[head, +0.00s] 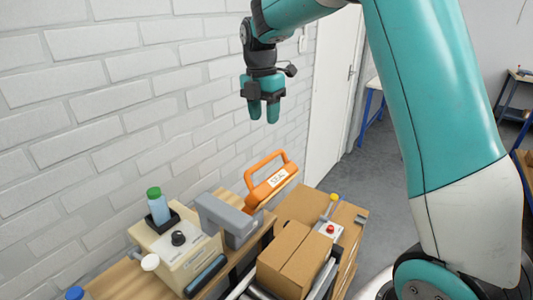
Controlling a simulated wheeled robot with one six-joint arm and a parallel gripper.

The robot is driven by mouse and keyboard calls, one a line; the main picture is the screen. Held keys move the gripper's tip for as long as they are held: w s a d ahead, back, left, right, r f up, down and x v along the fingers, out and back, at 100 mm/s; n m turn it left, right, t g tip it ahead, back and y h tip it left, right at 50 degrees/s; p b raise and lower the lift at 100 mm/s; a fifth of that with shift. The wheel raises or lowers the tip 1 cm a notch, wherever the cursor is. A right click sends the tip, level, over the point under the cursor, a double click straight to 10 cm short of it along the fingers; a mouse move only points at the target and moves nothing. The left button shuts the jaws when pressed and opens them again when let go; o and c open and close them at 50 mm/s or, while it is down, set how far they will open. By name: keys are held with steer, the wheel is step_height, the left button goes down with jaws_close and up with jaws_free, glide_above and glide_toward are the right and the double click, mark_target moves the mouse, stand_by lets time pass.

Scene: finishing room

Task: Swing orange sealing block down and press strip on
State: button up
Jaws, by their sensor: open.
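The orange sealing block (262,191) has a loop handle and a white label. It is tilted up, on the right side of a grey housing (222,216). A closed brown carton (293,254) lies below it and to its right, on a roller track. I cannot make out a strip on the carton. My gripper (263,113) hangs fingers down in front of the white brick wall, above the block in the picture and apart from it. Its two dark teal fingers are open and empty.
Left of the housing stand a beige machine (180,257) with a black knob and a green-capped bottle (158,207). More brown cardboard (303,205) lies behind the carton, near a small panel with a red button (330,229). Grey floor is clear toward the door (333,92).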

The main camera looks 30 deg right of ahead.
mark_target(267, 158)
steer(key=f+p, duration=0.1)
steer(key=f, duration=0.3)
steer(key=f+p, duration=0.1)
steer(key=f, duration=0.3)
steer(key=f+p, duration=0.1)
steer(key=f, duration=0.2)
steer(key=shift+s+d+f, duration=0.15)
steer(key=shift+s+f, duration=0.25)
jaws_close()
